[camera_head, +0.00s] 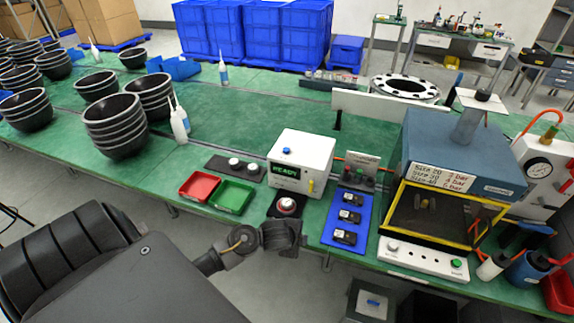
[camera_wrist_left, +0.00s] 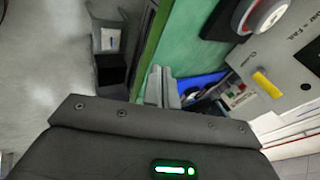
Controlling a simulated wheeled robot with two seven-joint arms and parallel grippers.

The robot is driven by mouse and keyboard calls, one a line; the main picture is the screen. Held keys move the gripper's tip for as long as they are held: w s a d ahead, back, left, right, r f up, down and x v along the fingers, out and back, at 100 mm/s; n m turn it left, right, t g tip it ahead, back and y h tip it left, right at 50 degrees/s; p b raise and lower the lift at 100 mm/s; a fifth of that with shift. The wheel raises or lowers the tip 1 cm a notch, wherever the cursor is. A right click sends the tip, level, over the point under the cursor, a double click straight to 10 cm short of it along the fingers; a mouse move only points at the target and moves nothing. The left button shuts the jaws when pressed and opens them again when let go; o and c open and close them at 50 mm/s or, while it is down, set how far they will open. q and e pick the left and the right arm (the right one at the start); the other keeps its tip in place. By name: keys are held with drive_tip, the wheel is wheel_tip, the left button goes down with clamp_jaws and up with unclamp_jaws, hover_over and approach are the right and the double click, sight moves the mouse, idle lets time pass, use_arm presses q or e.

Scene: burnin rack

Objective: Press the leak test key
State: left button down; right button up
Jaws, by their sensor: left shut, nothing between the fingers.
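A white tester box (camera_head: 301,163) shows a green READY display, with a blue button (camera_head: 287,151) on top and a yellow part on its front. In front of it a large round red-and-white button (camera_head: 288,206) sits on a dark base. No label reading leak test is legible, so I cannot tell which one is the key. My left gripper (camera_head: 290,238) is at the table's front edge, just in front of the round button and apart from it. In the left wrist view its shut fingers (camera_wrist_left: 164,88) are empty, and the round button (camera_wrist_left: 268,14) is at the upper right. My right gripper is not in view.
Red (camera_head: 199,186) and green (camera_head: 232,196) trays lie left of the box. A blue mat (camera_head: 346,220) with several small black parts lies right of it. Further right is a yellow-framed press (camera_head: 445,211) with a white button panel (camera_head: 423,259). Stacked black bowls (camera_head: 115,125) stand at left.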

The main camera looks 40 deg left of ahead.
use_arm(q)
drive_tip(key=w+a+r+m+t+p, duration=0.1)
drive_tip(key=w+a+r+m+t, duration=0.1)
drive_tip(key=w+a+r+m, duration=0.8)
wheel_tip(320, 180, up, 16)
drive_tip(key=m, duration=0.3)
hover_over(285, 151)
drive_tip(key=shift+a, duration=0.15)
drive_tip(key=shift+f, duration=0.15)
wheel_tip(285, 151, down, 8)
drive_tip(key=b, duration=0.7)
drive_tip(key=shift+f, duration=0.25)
